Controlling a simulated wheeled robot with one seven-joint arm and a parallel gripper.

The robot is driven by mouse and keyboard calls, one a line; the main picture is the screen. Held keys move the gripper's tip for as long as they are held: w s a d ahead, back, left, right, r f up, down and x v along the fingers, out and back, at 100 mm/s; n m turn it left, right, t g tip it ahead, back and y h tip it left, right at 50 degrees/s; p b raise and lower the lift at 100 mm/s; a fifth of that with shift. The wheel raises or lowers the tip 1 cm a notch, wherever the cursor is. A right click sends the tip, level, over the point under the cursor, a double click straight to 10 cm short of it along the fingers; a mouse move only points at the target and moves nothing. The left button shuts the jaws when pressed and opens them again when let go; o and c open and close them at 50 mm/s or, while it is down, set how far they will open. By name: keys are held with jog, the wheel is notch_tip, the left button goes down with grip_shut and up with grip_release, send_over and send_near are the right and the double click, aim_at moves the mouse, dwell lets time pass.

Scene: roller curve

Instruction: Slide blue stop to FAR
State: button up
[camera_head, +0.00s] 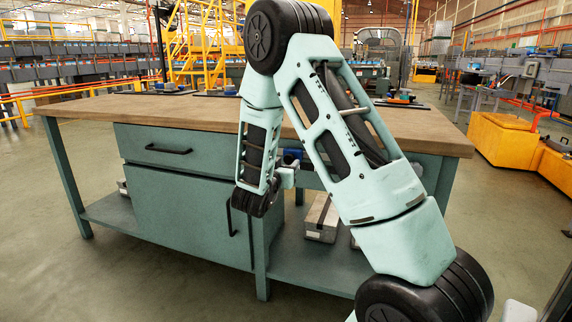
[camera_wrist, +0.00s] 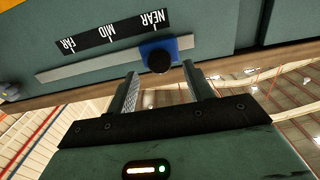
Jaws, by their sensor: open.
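The blue stop (camera_wrist: 181,44) with its round black knob (camera_wrist: 159,61) sits on a pale straight rail (camera_wrist: 100,64) in the wrist view. The stop is by the NEAR mark of the black label strip (camera_wrist: 112,36), which also reads MID and FAR towards the left. My gripper (camera_wrist: 160,73) is open, with one finger to each side of the knob in the picture. I cannot tell whether the fingers touch it. In the head view my gripper (camera_head: 287,177) is at the front of the workbench, partly hidden by my arm, beside a small blue patch.
The workbench (camera_head: 200,113) has a wooden top, a green drawer (camera_head: 200,146) and a cabinet door (camera_head: 185,205). Boxes (camera_head: 322,218) stand on its lower shelf. Low blue and red items (camera_head: 402,98) are on the top. The rail towards FAR looks clear.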

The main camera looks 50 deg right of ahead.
aim_at(291, 157)
jog(key=shift+x, duration=1.2)
